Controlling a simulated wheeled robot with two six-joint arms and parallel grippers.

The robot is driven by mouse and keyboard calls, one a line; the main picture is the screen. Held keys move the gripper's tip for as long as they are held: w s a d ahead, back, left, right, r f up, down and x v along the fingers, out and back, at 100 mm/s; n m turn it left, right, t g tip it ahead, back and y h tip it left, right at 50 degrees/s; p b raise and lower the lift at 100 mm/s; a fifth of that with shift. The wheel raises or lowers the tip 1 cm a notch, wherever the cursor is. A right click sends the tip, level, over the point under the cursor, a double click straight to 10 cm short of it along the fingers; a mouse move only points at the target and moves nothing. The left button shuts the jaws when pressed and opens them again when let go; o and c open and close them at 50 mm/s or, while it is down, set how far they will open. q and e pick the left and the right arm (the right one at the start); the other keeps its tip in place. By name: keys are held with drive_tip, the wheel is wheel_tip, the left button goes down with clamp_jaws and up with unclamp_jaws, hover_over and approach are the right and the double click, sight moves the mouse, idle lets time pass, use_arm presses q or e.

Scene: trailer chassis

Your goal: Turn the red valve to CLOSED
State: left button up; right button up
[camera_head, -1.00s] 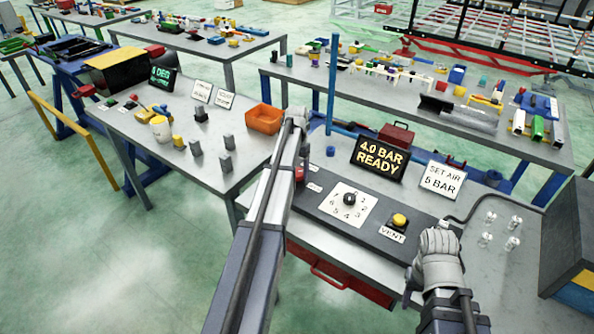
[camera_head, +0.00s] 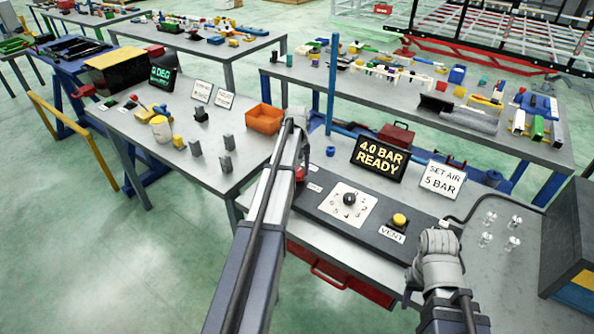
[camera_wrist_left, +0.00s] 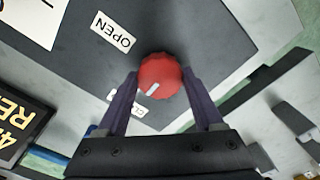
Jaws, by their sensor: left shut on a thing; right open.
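The red valve (camera_wrist_left: 160,76) is a round knob on a dark panel, with a pale mark on its face pointing down and left in the left wrist view. It shows partly in the head view (camera_head: 299,174), beside my left arm. My left gripper (camera_wrist_left: 161,84) is shut on it, one finger on each side. A white OPEN label (camera_wrist_left: 112,33) lies up and left of the knob. A second label (camera_wrist_left: 125,114) lies below it, partly hidden by a finger, so its word is unreadable. My right gripper (camera_head: 438,254) is open and empty at the panel's right end.
The panel (camera_head: 370,237) also carries a numbered dial (camera_head: 349,199) and a yellow VENT button (camera_head: 399,220). A display (camera_head: 380,158) reading 4.0 BAR READY and a SET AIR 5 BAR sign (camera_head: 442,180) stand behind. An orange bin (camera_head: 264,118) is on the left table.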

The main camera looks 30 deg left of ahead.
sight(297, 172)
idle(0.5)
use_arm(q)
drive_tip(key=o, duration=1.4)
wheel_tip(297, 172, up, 8)
drive_tip(key=p, duration=0.8)
drive_tip(key=shift+f, duration=0.1)
